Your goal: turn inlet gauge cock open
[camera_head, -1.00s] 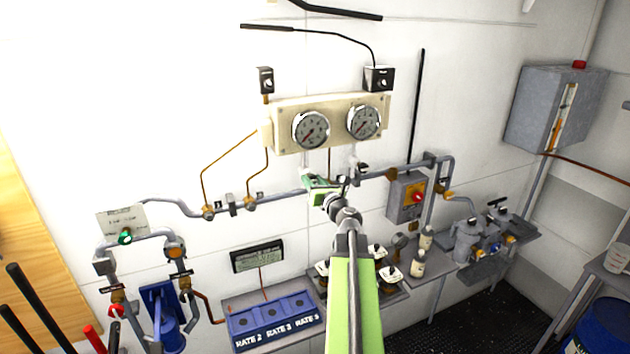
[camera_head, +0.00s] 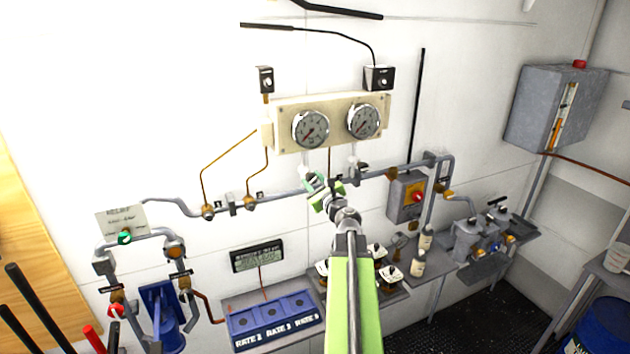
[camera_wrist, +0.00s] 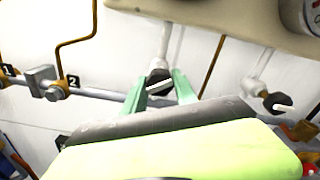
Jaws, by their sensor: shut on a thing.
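Under the left gauge (camera_head: 311,129) a pipe drops to a small dark cock with a pale lever (camera_wrist: 159,86), which I take to be the inlet gauge cock. My gripper (camera_wrist: 160,88) has its two green fingers on either side of this lever and is shut on it. The lever lies slightly tilted across the view. In the head view my gripper (camera_head: 317,183) sits at the pipe below the left gauge and hides most of the cock. A second cock with a pale lever (camera_wrist: 277,103) hangs under the right gauge (camera_head: 363,121), apart from my gripper.
A cream gauge panel (camera_head: 283,142) is close above my gripper. A grey pipe (camera_head: 278,198) runs behind it along the wall. Thin brass tubes (camera_head: 204,180) are to the left; a grey box with a red knob (camera_head: 405,198) is to the right.

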